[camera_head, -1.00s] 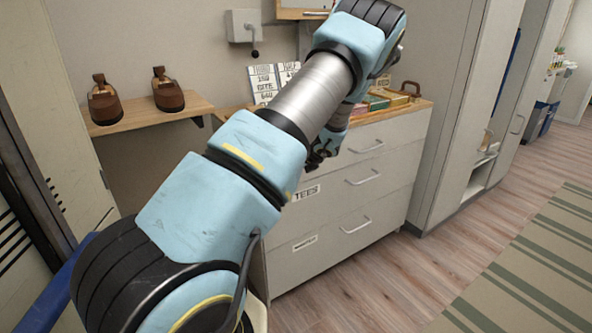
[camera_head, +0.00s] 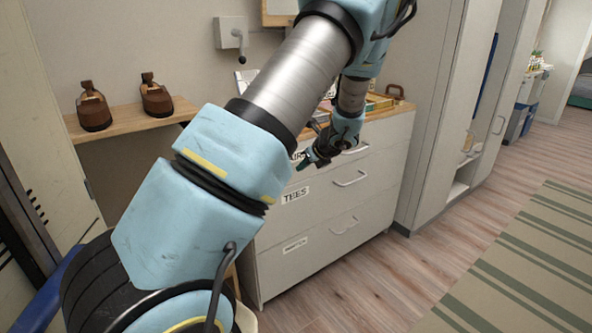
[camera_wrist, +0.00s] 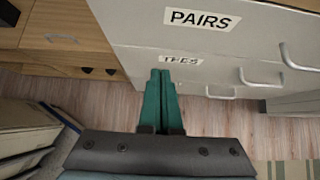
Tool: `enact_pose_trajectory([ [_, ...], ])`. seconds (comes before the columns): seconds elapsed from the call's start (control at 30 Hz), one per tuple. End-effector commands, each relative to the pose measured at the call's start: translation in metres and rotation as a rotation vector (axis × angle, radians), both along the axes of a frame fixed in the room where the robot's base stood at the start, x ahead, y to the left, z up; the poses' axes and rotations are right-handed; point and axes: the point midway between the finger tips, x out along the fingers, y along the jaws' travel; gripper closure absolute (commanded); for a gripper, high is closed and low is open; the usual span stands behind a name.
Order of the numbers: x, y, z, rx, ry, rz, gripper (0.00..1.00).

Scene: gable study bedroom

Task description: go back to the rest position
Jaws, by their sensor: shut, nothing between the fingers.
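My gripper (camera_head: 308,163) hangs in front of the upper part of the white drawer unit (camera_head: 335,205) in the head view. In the wrist view the two green fingers of my gripper (camera_wrist: 160,100) lie side by side, shut with nothing between them. They point toward the floor beside the drawer fronts, which carry labels reading PAIRS and TEES. My arm spans the head view from the lower left to the top and hides part of the drawer unit's top.
A tall cabinet (camera_head: 440,110) stands right of the drawers. The wooden floor (camera_head: 385,260) and striped rug (camera_head: 520,265) at right are clear. Wooden drawers (camera_wrist: 65,38) show in the wrist view.

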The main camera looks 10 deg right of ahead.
Motion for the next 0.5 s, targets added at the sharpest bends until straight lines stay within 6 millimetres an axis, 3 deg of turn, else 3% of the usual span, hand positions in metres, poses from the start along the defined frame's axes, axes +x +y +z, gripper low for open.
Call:
enact_pose_trajectory([
  [0.13, -0.013, 0.023, 0.011, -0.089, 0.005, 0.129, 1.0],
  [0.23, -0.038, 0.062, 0.025, -0.258, 0.007, 0.382, 1.0],
  [0.4, -0.11, 0.128, 0.057, -0.625, -0.023, 0.999, 1.0],
  [0.5, -0.158, 0.152, 0.077, -0.812, -0.06, 1.367, 1.0],
])
